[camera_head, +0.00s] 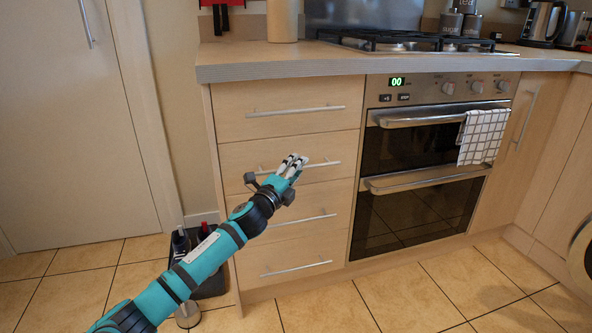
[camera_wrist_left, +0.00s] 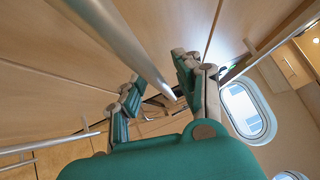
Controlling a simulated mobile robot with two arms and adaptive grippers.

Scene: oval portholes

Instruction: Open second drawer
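The second drawer (camera_head: 338,148) from the top is in a pale wood stack of drawers, and its front looks flush with the others. Its silver bar handle (camera_head: 325,164) runs across it, partly hidden behind my gripper. My left gripper (camera_head: 294,163) is at the middle of this handle. In the left wrist view the handle bar (camera_wrist_left: 138,45) runs between the two fingers of my left gripper (camera_wrist_left: 157,82). The fingers stand apart, with a visible gap beside the bar. I cannot tell if either finger touches it. My right gripper is out of view.
The top drawer (camera_head: 290,108) and the lower drawers (camera_head: 290,258) look shut. An oven (camera_head: 430,150) with a hanging checked towel (camera_head: 482,136) stands to the right. A dark rack with bottles (camera_head: 212,280) is on the floor behind my left arm. Tiled floor in front is clear.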

